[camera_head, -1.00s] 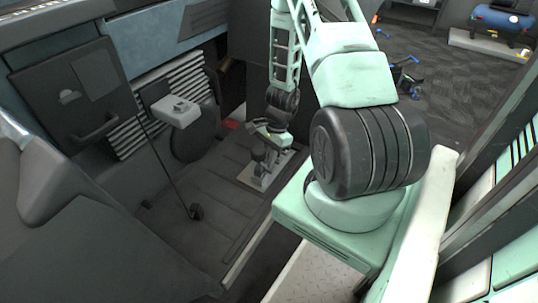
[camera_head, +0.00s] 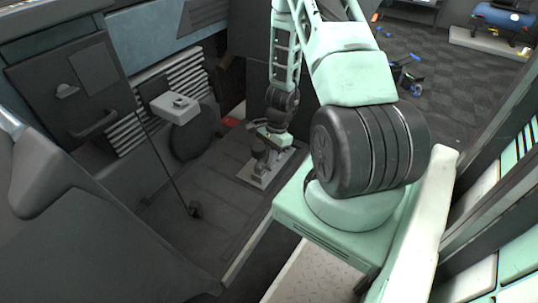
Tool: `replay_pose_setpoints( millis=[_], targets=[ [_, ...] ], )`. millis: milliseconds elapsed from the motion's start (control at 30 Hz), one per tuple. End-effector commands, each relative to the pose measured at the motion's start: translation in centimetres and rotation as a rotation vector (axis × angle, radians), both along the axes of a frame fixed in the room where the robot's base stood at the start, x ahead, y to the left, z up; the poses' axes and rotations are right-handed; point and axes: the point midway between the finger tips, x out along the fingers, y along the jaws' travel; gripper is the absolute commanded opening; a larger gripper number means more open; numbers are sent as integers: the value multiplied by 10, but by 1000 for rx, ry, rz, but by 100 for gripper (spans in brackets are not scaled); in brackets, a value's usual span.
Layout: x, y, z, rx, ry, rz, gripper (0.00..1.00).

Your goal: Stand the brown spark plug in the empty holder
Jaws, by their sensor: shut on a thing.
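My gripper (camera_head: 264,150) hangs at the end of my green and black arm, low over a light grey plate (camera_head: 250,178) on the dark ribbed floor. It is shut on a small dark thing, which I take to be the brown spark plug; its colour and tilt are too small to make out. Dark upright shapes stand at the plate beneath and beside the jaws. I cannot tell which of them is the empty holder, or whether the held thing touches it. My gripper and wrist hide part of the plate.
A dark panel with a handle (camera_head: 95,125) and a light grey box (camera_head: 174,106) stand to the left. A thin dark rod (camera_head: 165,165) slants down to the floor (camera_head: 185,240). The floor left of the plate is largely clear.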

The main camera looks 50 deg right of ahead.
Motion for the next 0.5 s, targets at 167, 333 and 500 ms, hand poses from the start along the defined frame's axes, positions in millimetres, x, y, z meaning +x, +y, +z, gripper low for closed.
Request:
replay_pose_setpoints(
  millis=[167,333,500],
  targets=[
    [0,0,0,0,-3,15,0],
    [0,0,0,0,-2,14,20],
    [0,0,0,0,-2,14,40]
  ],
)
